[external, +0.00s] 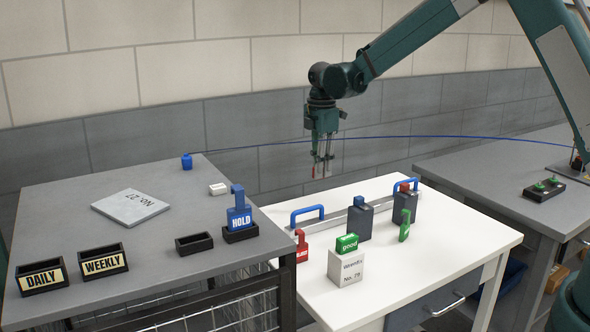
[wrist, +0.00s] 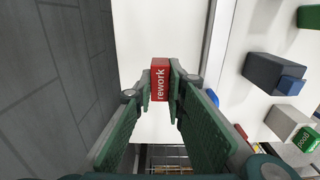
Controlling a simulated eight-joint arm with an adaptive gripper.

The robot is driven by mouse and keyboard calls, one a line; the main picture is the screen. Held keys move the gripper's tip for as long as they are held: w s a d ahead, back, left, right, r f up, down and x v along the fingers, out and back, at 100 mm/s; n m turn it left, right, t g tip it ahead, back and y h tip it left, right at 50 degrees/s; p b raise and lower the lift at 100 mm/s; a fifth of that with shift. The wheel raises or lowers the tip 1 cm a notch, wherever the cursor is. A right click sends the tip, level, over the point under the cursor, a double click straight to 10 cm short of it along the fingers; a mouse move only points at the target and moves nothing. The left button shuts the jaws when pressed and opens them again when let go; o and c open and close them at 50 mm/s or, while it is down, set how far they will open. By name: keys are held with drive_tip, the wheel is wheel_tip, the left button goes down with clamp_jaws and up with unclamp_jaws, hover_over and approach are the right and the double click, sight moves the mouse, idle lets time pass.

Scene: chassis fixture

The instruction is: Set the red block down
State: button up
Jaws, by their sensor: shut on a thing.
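My gripper (wrist: 160,82) is shut on a red block (wrist: 160,80) lettered "rework" in the wrist view, one finger on each side of it. In the external view my gripper (external: 322,168) hangs above the back edge of the white table (external: 470,237), with only small bits of red showing at its fingertips. The block is held in the air, with the white tabletop behind it in the wrist view. How high it is above the table I cannot tell exactly.
On the white table stand two dark blocks (external: 359,221), a grey block with a green "good" block (external: 347,243), a red tag (external: 301,247), a green tag (external: 404,226) and blue handles (external: 307,213). The grey table (external: 130,165) holds "DAILY" and "WEEKLY" trays (external: 103,263) and a blue "HOLD" tag (external: 239,215).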

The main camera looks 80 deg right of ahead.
drive_tip(key=shift+f, duration=0.3)
drive_tip(key=shift+f, duration=3.1)
drive_tip(key=shift+f, duration=1.85)
drive_tip(key=shift+f+b, duration=0.2)
drive_tip(key=shift+b, duration=0.15)
drive_tip(key=o, duration=0.8)
drive_tip(key=shift+c, duration=0.2)
drive_tip(key=shift+r, duration=0.1)
